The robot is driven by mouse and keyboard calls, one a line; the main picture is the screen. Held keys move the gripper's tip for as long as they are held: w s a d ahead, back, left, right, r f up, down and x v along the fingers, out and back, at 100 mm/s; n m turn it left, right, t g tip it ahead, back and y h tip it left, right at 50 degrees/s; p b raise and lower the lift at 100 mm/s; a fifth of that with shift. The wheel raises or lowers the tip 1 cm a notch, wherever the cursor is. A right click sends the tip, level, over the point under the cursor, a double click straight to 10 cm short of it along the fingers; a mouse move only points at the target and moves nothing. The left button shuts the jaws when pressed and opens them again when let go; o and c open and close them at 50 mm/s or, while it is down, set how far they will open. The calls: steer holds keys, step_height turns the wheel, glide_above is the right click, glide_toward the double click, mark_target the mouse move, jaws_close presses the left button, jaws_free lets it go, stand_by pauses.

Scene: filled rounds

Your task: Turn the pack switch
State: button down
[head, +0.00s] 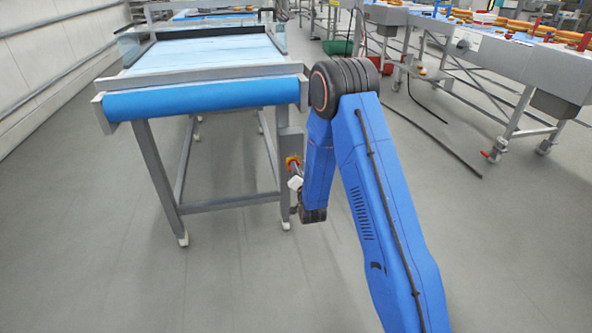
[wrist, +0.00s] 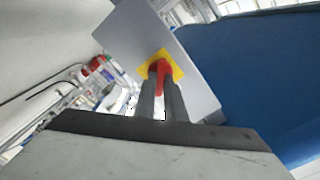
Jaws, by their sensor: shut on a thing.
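The pack switch is a red knob (wrist: 161,74) on a yellow plate (wrist: 177,72), fixed to the face of a grey box (wrist: 130,35). In the head view the yellow plate (head: 291,160) shows small on the grey box (head: 288,143) at the conveyor's near right leg. My gripper (wrist: 162,82) has its two dark fingers around the red knob, closed on it. In the head view my gripper (head: 295,173) is small and reaches the switch from the near side. The fingers hide part of the knob, and its exact angle is hard to tell.
The conveyor with a blue belt (head: 205,55) and blue roller end stands just above and left of the switch. Another line with bread-like goods (head: 520,35) stands at the right. A dark cable (head: 440,140) lies on the floor. The near floor is clear.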

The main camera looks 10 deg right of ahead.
steer(key=shift+m, duration=1.2)
steer(key=shift+d+f, duration=0.1)
steer(key=c, duration=1.8)
jaws_free()
steer(key=shift+s, duration=0.1)
